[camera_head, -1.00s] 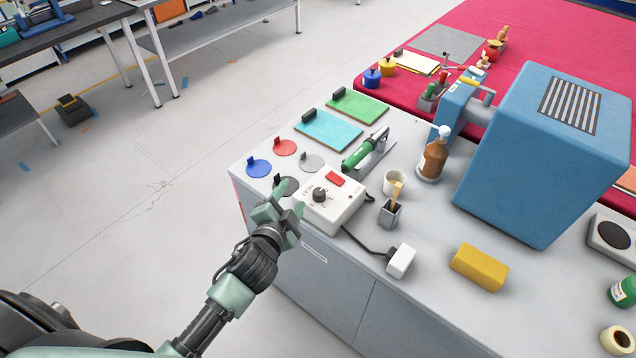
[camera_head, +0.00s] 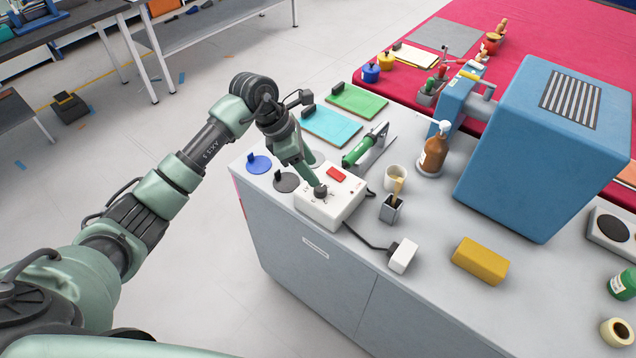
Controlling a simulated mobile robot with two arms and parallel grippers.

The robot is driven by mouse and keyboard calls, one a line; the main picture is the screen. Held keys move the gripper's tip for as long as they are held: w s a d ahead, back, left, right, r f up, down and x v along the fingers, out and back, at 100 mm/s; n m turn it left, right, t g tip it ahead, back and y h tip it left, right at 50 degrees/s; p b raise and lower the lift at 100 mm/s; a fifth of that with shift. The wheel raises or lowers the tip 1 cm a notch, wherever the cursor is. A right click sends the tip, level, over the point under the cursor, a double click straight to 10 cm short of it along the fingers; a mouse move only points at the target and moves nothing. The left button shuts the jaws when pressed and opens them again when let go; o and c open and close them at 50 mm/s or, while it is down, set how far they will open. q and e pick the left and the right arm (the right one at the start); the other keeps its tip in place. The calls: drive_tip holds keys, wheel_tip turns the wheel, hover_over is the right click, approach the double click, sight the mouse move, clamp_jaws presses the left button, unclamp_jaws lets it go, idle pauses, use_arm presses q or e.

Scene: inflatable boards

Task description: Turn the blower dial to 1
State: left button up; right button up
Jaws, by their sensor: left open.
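The blower's white control box (camera_head: 338,208) stands near the left end of the grey counter, with a red switch (camera_head: 337,174) on top. Its dark dial (camera_head: 320,191) is partly covered by my left gripper (camera_head: 314,184). The gripper comes down from above and behind, its fingertips at the dial. It is open; I cannot tell whether the fingers touch the dial. The dial's markings are too small and too covered to read. The green-handled hot-air tool (camera_head: 357,152) lies in its stand behind the box. My right gripper is not in view.
Blue (camera_head: 259,164) and dark (camera_head: 286,181) discs lie left of the box. A cup (camera_head: 395,178), a brush holder (camera_head: 390,209) and a brown bottle (camera_head: 434,150) stand to the right. A cable runs to a white plug block (camera_head: 402,256). A large blue machine (camera_head: 540,150) fills the right.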

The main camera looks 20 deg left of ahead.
sight(320, 187)
use_arm(q)
drive_tip(key=shift+a+f+y+p, duration=0.3)
drive_tip(key=shift+f, duration=0.2)
drive_tip(key=p+x, duration=0.1)
drive_tip(key=x, duration=0.4)
drive_tip(key=shift+d+f+p, duration=0.1)
drive_tip(key=shift+d+p, duration=0.05)
drive_tip(key=shift+p, duration=0.15)
drive_tip(key=shift+w+d+f, duration=0.1)
drive_tip(key=shift+d+f, duration=0.1)
drive_tip(key=shift+f, duration=0.5)
